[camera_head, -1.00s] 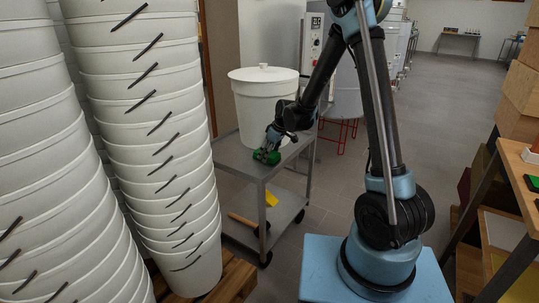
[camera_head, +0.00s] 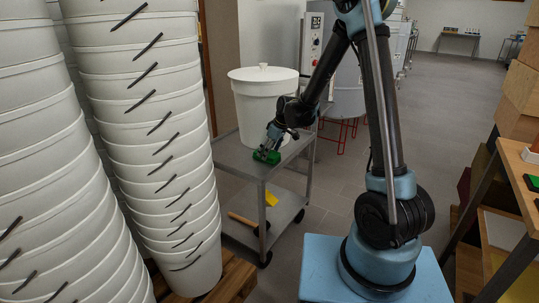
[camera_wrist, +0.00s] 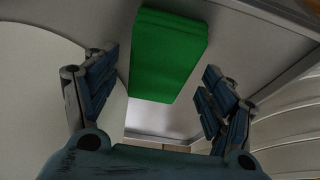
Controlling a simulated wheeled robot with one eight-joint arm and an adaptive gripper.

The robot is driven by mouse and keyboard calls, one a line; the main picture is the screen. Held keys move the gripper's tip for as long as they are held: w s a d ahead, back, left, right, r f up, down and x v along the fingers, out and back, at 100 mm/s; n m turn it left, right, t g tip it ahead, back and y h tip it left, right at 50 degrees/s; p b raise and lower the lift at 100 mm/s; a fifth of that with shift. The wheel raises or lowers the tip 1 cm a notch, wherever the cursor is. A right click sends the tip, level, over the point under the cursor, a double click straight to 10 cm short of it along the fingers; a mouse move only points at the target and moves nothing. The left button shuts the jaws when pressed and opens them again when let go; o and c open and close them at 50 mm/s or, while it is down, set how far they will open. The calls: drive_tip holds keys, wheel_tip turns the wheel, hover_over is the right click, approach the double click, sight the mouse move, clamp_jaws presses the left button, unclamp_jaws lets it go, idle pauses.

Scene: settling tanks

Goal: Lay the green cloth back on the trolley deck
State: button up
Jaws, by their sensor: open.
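The green cloth (camera_head: 267,156) is a folded block lying at the near end of the grey trolley deck (camera_head: 232,157). In the wrist view the cloth (camera_wrist: 168,55) shows as a bright green oblong in the upper middle, beyond the fingertips. My gripper (camera_head: 270,146) points down just above the cloth. In the wrist view my gripper (camera_wrist: 158,88) has its two fingers wide apart, with nothing clasped between them. The cloth's underside is hidden.
A white lidded tub (camera_head: 262,105) stands on the deck behind my gripper. The lower shelf holds a yellow item (camera_head: 271,198) and a wooden-handled tool (camera_head: 243,220). Stacked white buckets (camera_head: 155,130) rise close on the left. Open floor (camera_head: 450,110) lies to the right.

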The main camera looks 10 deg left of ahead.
drive_tip(key=v, duration=1.1)
drive_tip(key=s+d+r+m, duration=0.2)
drive_tip(key=d, duration=0.4)
drive_tip(key=s+d+r+m, duration=0.1)
drive_tip(key=s+d+r, duration=0.15)
drive_tip(key=d, duration=0.25)
drive_tip(key=s+d+m+h, duration=0.2)
drive_tip(key=s+d+m, duration=0.1)
drive_tip(key=s+d, duration=0.65)
drive_tip(key=s+d+f+m+h, duration=0.1)
drive_tip(key=s+d+f+m, duration=0.1)
drive_tip(key=s+d, duration=0.5)
drive_tip(key=s+d+f+m+h, duration=0.1)
drive_tip(key=s+d+f+m, duration=0.2)
drive_tip(key=s+d+m, duration=0.2)
drive_tip(key=s+d, duration=0.3)
drive_tip(key=s, duration=0.2)
drive_tip(key=shift+f+t, duration=0.25)
drive_tip(key=shift+t, duration=0.05)
drive_tip(key=shift+w+f, duration=0.2)
drive_tip(key=shift+w, duration=0.3)
